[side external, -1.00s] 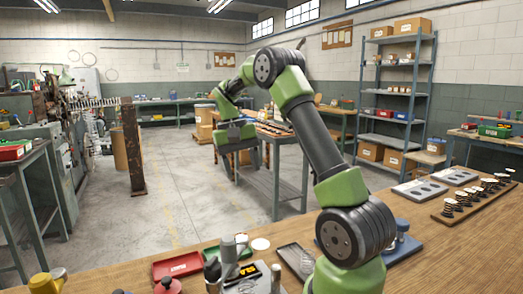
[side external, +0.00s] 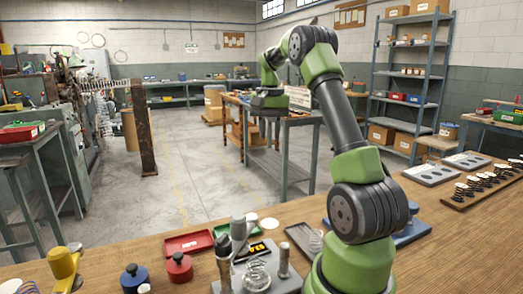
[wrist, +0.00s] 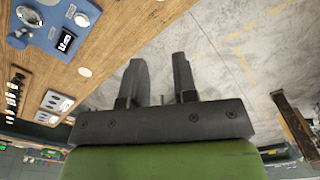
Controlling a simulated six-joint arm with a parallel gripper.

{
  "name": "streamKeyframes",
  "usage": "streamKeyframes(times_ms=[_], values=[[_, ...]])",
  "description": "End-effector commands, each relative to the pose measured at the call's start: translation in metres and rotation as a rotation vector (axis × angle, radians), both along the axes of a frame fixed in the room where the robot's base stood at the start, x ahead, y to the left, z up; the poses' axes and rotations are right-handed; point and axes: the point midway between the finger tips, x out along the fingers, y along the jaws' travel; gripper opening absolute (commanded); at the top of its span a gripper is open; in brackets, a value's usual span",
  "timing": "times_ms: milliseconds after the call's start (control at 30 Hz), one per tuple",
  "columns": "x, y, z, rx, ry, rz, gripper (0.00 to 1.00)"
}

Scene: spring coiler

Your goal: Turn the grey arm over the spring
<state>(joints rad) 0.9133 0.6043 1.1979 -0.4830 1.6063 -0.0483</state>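A coil spring (side external: 257,276) stands on a grey fixture (side external: 284,286) at the near edge of the bench in the side view. Grey upright posts stand around it, with a tall one (side external: 238,226) behind and a dark-topped one (side external: 223,262) on the left. I cannot tell which piece is the grey arm. My gripper (side external: 268,104) is raised far from the fixture, out beyond the bench. In the wrist view my gripper (wrist: 159,76) has its two dark fingers apart with nothing between them.
On the wooden bench are a red tray (side external: 188,244), a blue knob (side external: 134,277), a red knob (side external: 180,267) and a yellow part (side external: 63,262). A rack of springs (side external: 482,188) lies at right. In the wrist view a blue device (wrist: 62,30) is upper left.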

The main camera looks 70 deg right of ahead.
Motion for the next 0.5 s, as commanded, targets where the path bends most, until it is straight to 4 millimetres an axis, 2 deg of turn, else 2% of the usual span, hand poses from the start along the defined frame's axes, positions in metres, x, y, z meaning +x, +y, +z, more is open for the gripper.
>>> streamKeyframes(times_ms=[33,100,300,500], values=[[0.006,0.006,-0.002,0.004,0.011,-0.028,0.15],[0.017,0.018,-0.006,0.007,0.037,-0.110,0.00],[0.056,0.074,-0.023,-0.037,0.143,-0.476,0.00],[0.082,0.134,-0.038,-0.171,0.210,-0.869,0.00]])
